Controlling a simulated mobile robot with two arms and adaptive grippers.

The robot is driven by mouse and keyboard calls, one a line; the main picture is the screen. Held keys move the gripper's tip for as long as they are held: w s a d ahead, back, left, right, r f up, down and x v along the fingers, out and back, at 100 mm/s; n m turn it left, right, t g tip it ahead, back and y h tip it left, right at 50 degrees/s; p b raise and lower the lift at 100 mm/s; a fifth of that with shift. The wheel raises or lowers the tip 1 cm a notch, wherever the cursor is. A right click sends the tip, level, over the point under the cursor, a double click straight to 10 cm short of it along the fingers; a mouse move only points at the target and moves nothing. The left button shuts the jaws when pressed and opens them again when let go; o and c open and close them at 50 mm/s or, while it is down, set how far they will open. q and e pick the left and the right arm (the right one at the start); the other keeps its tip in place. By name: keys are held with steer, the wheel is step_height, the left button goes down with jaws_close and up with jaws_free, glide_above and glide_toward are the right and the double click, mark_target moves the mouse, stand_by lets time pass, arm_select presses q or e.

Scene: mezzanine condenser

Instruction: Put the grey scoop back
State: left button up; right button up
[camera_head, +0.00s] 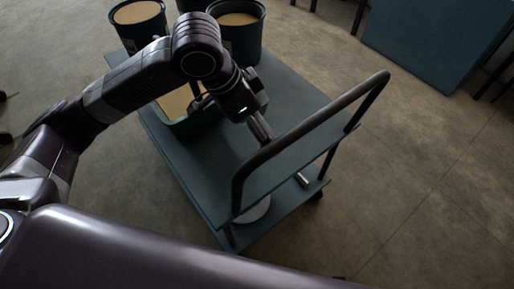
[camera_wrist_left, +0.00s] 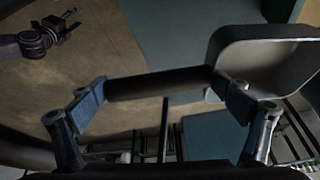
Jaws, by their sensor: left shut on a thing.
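The grey scoop (camera_wrist_left: 262,58) shows at the right of the left wrist view, its wide bowl beyond one finger. Its dark handle (camera_wrist_left: 160,84) lies across between the two fingers of my left gripper (camera_wrist_left: 163,102), which is shut on it. In the head view my left gripper (camera_head: 250,103) is above the blue-grey cart (camera_head: 187,160); a short grey part of the scoop (camera_head: 261,128) shows below it, and the bowl is hidden. My right gripper (camera_wrist_left: 68,22) is small and dark at the upper left of the left wrist view; its jaw opening is unclear.
A tub of tan material (camera_head: 178,104) stands on the cart, partly behind my arm. Round tubs (camera_head: 138,14) and (camera_head: 238,36) with tan contents stand at the back. The cart's dark push bar (camera_head: 310,122) rises near my gripper. A pale disc (camera_head: 254,211) lies low under it.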

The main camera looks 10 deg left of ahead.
arm_select(q)
steer(key=shift+s+d+f+m+g+h+b, duration=0.15)
steer(key=shift+d+f+m+b, duration=0.2)
steer(key=shift+f+b, duration=1.3)
steer(key=shift+s+d+f+m+g+h+b, duration=0.1)
steer(key=shift+d+f+m+b, duration=0.2)
steer(key=shift+f, duration=2.6)
steer(key=shift+s+d+f+m+g+h+b, duration=0.15)
steer(key=shift+d+f+m+b, duration=0.2)
steer(key=shift+f+b, duration=1.3)
step_height(320, 180, down, 2)
steer(key=shift+f+p, duration=0.1)
steer(key=shift+p, duration=0.5)
arm_select(e)
steer(key=w+r, duration=0.4)
steer(key=r, duration=0.4)
steer(key=shift+w+a+t, duration=0.25)
steer(key=shift+w+t, duration=0.1)
steer(key=shift+t, duration=0.05)
arm_select(q)
steer(key=o, duration=1.4)
arm_select(e)
steer(key=shift+f, duration=0.15)
